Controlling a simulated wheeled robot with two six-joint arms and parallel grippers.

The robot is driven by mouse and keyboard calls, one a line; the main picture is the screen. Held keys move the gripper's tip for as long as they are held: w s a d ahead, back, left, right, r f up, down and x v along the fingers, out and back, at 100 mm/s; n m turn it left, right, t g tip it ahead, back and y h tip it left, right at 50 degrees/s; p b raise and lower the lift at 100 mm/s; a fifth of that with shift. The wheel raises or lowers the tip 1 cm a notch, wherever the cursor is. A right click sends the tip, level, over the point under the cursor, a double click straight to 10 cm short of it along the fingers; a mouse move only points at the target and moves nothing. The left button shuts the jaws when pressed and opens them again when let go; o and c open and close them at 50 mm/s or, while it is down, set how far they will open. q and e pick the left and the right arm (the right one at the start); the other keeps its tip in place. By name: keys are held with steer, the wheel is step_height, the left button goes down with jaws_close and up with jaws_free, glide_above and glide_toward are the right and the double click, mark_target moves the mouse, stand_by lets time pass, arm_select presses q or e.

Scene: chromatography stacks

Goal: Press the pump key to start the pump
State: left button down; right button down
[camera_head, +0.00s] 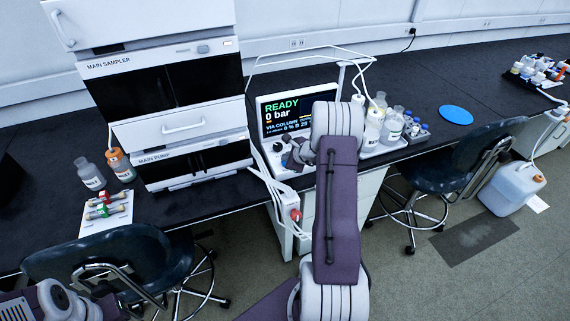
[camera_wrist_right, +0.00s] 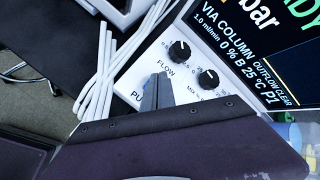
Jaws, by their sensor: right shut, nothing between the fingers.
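The white control panel (camera_wrist_right: 135,75) in front of the display carries a FLOW knob (camera_wrist_right: 179,50) and a second black knob (camera_wrist_right: 208,78). In the head view the gripper (camera_head: 292,158) is at the panel. The display (camera_head: 285,115) reads READY, 0 bar. My left gripper is not in view.
The main sampler and main pump stack (camera_head: 180,130) stands left of the display. Bottles (camera_head: 392,125) stand close on its right. White tubes (camera_wrist_right: 100,75) run beside the panel. Chairs (camera_head: 450,165) stand in front of the bench.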

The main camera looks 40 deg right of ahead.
steer(key=shift+f+b, duration=0.5)
steer(key=shift+b, duration=0.25)
stand_by(0.7)
steer(key=shift+r, duration=0.1)
steer(key=shift+r+p, duration=0.55)
steer(key=shift+r, duration=0.3)
step_height(320, 180, up, 5)
steer(key=p, duration=0.3)
steer(key=shift+r+p, duration=0.1)
steer(key=shift+p, duration=0.3)
stand_by(0.4)
